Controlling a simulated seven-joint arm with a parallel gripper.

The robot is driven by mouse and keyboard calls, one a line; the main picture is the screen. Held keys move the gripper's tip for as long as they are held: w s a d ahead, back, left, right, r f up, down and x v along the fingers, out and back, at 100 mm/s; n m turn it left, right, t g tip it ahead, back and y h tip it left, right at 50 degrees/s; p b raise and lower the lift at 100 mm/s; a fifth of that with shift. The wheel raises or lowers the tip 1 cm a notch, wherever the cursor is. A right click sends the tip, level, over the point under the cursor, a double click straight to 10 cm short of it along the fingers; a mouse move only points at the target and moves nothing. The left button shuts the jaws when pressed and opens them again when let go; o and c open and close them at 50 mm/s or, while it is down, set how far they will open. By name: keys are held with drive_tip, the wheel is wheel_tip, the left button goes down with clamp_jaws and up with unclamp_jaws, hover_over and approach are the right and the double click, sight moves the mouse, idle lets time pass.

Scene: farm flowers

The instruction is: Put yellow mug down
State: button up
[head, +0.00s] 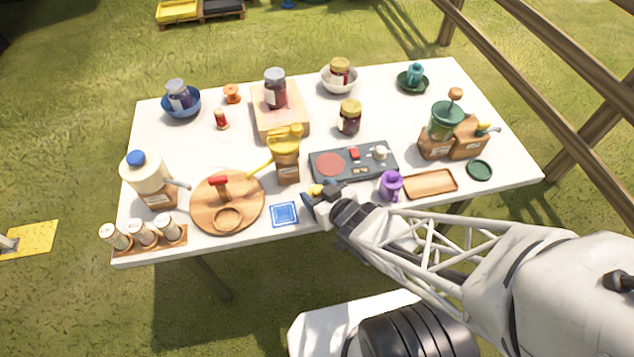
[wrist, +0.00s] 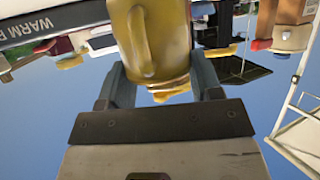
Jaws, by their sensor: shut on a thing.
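My gripper (head: 318,197) is over the front edge of the table, just in front of the grey warming plate (head: 330,178). It is shut on the yellow mug (wrist: 150,40), which sits between the two fingers in the wrist view, its handle facing the camera. In the head view only a small yellow part of the mug (head: 316,189) shows beside the fingers. I cannot tell whether the mug touches anything below it. Part of the warming plate with lettering (wrist: 55,22) also shows in the wrist view.
A blue square coaster (head: 284,214) lies left of my gripper. A purple mug (head: 391,184) stands to the right, beside an empty wooden tray (head: 430,184). A round wooden board (head: 245,199) and a yellow-topped wooden dispenser (head: 287,160) are to the left. A dark green coaster (head: 480,170) lies far right.

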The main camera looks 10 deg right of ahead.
drive_tip(key=shift+f, duration=0.15)
drive_tip(key=o, duration=1)
drive_tip(key=shift+r, duration=0.2)
drive_tip(key=shift+v, duration=3.75)
